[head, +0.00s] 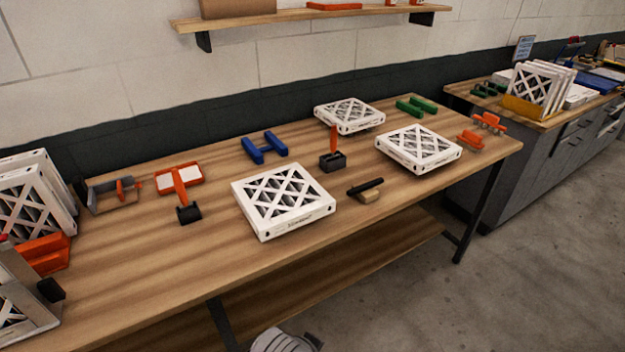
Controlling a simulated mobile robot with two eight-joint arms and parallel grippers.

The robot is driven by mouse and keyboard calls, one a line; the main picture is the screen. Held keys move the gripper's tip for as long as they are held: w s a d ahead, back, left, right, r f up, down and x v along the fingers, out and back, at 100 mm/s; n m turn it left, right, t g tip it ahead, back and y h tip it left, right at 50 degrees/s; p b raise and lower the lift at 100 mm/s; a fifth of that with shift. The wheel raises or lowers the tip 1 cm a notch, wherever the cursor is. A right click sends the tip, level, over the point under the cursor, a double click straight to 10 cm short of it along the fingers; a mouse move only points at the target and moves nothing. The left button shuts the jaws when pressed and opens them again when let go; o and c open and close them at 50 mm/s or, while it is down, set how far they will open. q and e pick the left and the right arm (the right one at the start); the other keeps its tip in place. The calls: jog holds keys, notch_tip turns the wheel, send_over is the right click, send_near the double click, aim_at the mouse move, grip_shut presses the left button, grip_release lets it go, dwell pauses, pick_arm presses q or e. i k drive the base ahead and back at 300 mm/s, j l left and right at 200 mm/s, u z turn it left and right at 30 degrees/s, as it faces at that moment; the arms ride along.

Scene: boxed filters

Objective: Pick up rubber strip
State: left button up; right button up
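A short dark strip (366,187) lies at a slant on a small tan block (369,196) near the front edge of the wooden table (130,285). It looks like the rubber strip, though its material cannot be told. It sits between a white boxed filter (284,200) on its left and another white filter (418,147) on its upper right. Neither of my grippers shows in the head view.
A black holder with an orange-handled tool (333,160) stands behind the strip. A third filter (349,115), blue (265,148) and green (416,107) pieces and an orange tray (180,177) lie farther back. Upright filters (30,195) stand at the left.

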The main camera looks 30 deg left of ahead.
aim_at(370, 185)
jog(key=j+u, duration=0.15)
jog(key=u, duration=0.2)
jog(key=i+j+u, duration=0.15)
jog(key=u, duration=0.25)
jog(key=i+l+u, duration=0.15)
jog(key=u, duration=0.35)
jog(key=l+u, duration=0.5)
jog(key=i+l+u, duration=0.2)
jog(key=l, duration=0.3)
jog(key=l+u, duration=0.2)
jog(key=l, duration=1.4)
jog(key=i+l, duration=0.5)
jog(key=l+u, duration=0.05)
jog(key=l, duration=0.05)
